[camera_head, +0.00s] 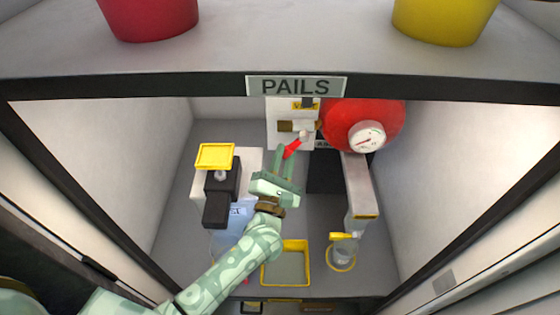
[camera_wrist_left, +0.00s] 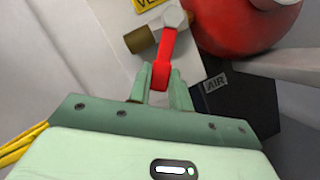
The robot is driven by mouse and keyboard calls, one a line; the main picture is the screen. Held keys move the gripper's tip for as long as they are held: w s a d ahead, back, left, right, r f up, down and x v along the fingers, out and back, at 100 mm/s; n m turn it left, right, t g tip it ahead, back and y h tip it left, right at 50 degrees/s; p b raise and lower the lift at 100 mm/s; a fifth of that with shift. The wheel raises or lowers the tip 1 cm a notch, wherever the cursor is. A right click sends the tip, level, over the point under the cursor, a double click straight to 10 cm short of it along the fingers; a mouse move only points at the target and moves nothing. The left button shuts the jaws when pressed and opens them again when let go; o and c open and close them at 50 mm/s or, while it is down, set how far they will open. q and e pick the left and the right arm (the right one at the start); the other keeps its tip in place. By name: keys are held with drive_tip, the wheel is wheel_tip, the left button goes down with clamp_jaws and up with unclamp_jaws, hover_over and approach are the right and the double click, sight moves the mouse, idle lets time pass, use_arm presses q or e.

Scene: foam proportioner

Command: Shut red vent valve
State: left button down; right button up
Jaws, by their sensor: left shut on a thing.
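The red vent valve handle (camera_head: 292,148) is mounted on a pale panel below a yellow label, left of the red tank. In the left wrist view the red handle (camera_wrist_left: 165,58) hangs down from a grey hex nut (camera_wrist_left: 174,17), beside a brass fitting (camera_wrist_left: 139,40). My left gripper (camera_head: 284,158) reaches up to the handle, and its fingers (camera_wrist_left: 160,80) are shut on the handle's lower end. The fingers hide part of that end. My right gripper is not in view.
A red tank (camera_head: 388,112) with a round gauge (camera_head: 367,137) is right of the valve. A black pump body with a yellow plate (camera_head: 215,155) stands left. A yellow-rimmed tray (camera_head: 304,246) lies below. The PAILS shelf (camera_head: 297,87) crosses above.

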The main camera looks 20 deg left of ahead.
use_arm(q)
drive_tip(key=d+n+y+b, duration=0.1)
drive_tip(key=n+b, duration=0.1)
drive_tip(key=n, duration=0.1)
drive_tip(key=d+f+n+y+b, duration=0.1)
drive_tip(key=n+y+b, duration=0.1)
drive_tip(key=n+b, duration=0.1)
drive_tip(key=w+d+n+y+b, duration=0.1)
drive_tip(key=d+n+y+b, duration=0.1)
drive_tip(key=n+b, duration=0.1)
drive_tip(key=shift+w+d+f+n, duration=0.1)
drive_tip(key=shift+f+n, duration=0.2)
drive_tip(key=shift+n, duration=0.6)
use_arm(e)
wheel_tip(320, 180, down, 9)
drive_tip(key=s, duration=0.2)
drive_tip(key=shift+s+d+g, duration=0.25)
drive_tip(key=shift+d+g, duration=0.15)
use_arm(q)
drive_tip(key=c, duration=1.3)
unclamp_jaws()
drive_tip(key=shift+r, duration=0.1)
